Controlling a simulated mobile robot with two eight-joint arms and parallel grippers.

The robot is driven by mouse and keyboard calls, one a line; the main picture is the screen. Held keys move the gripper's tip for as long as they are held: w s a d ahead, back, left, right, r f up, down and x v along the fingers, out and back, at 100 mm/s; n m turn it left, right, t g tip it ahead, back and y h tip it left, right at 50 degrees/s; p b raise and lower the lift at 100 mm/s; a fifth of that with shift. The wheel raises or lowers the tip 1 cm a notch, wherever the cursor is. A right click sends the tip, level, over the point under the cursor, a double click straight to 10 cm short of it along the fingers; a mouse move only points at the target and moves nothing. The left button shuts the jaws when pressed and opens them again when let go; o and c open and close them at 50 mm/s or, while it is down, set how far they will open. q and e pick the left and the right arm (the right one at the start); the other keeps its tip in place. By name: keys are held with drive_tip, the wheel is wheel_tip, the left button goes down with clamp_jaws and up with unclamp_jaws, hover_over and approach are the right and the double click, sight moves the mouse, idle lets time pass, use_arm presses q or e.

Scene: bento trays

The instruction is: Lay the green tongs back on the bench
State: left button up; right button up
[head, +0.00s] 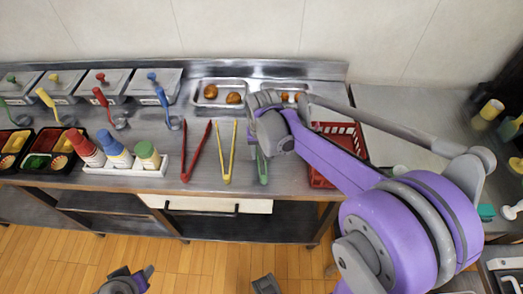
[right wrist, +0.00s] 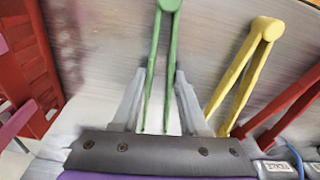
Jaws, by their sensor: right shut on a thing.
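The green tongs (head: 262,168) are at the right end of a row of tongs over the steel bench (head: 290,180). My right gripper (head: 264,130) is shut on them and hides their upper part in the head view. In the right wrist view the green tongs (right wrist: 160,70) run lengthwise between my two fingers (right wrist: 157,105), hinge end away from me. I cannot tell whether they touch the bench. Part of my left gripper (head: 128,282) shows at the bottom edge; its jaws are unclear.
Yellow tongs (head: 226,150) and red tongs (head: 197,150) lie just left of the green ones. A red basket (head: 345,133) stands close on the right. A white bottle rack (head: 120,171) is farther left. Steel trays (head: 219,92) with food are behind.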

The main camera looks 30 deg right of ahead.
drive_tip(key=shift+s+f, duration=0.1)
drive_tip(key=shift+f, duration=0.15)
idle(0.4)
drive_tip(key=o, duration=1)
drive_tip(key=shift+o, duration=0.2)
drive_tip(key=shift+r, duration=0.1)
wheel_tip(320, 180, up, 11)
drive_tip(key=s+a+f+n+t+p, duration=0.2)
drive_tip(key=s+a, duration=0.1)
drive_tip(key=s, duration=0.4)
drive_tip(key=s+a+f+n+t+p, duration=0.2)
drive_tip(key=s+a+p, duration=0.1)
drive_tip(key=s, duration=0.5)
drive_tip(key=shift+a+n, duration=0.4)
drive_tip(key=shift+a, duration=0.05)
